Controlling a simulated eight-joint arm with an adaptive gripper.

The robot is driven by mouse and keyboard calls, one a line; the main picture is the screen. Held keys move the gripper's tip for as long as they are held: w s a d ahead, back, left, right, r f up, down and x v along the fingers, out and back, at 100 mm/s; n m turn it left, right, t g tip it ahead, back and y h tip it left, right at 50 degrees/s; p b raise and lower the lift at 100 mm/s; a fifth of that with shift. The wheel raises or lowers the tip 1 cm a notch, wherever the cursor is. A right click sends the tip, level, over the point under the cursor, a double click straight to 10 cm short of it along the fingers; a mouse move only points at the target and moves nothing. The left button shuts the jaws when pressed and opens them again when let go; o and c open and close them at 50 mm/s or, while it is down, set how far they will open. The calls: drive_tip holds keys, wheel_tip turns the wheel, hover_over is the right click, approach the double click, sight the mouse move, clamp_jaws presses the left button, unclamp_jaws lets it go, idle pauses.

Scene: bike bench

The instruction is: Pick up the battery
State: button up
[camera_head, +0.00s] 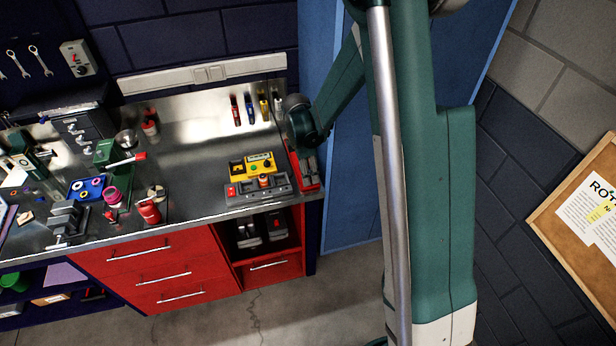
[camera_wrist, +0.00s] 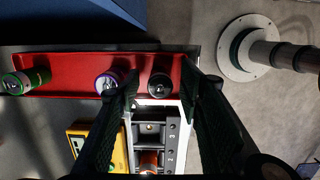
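In the wrist view, several cylinders that look like batteries are in a red tray (camera_wrist: 60,72): a green-banded one (camera_wrist: 27,81) at the left, a blue-and-white one (camera_wrist: 108,80) in the middle and a black one (camera_wrist: 160,86) at the right. An orange battery-like cylinder (camera_wrist: 148,161) sits in a grey charger (camera_wrist: 170,150), both also in the head view (camera_head: 264,181). My gripper (camera_wrist: 163,78) is open, its fingers seen on either side of the black one; contact is not clear. In the head view my gripper (camera_head: 308,152) is over the red tray (camera_head: 311,182), its contents hidden.
A yellow device (camera_head: 250,165) stands behind the grey charger. The workbench (camera_head: 195,160) holds a red can (camera_head: 149,211), a blue tray (camera_head: 88,188) and a vise (camera_head: 68,220) further left. A blue cabinet (camera_head: 345,180) stands close on the right. The bench middle has free room.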

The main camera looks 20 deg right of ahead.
drive_tip(key=shift+c, duration=0.7)
drive_tip(key=c, duration=0.9)
drive_tip(key=shift+r, duration=0.15)
drive_tip(key=shift+r, duration=4.85)
drive_tip(key=a+f, duration=0.1)
drive_tip(key=a, duration=0.2)
drive_tip(key=w+a, duration=0.1)
drive_tip(key=a, duration=0.3)
drive_tip(key=a+f, duration=0.1)
drive_tip(key=a, duration=0.2)
drive_tip(key=shift+w+a+f+p, duration=0.15)
drive_tip(key=shift+w+f+p, duration=0.2)
drive_tip(key=shift+w+p, duration=0.05)
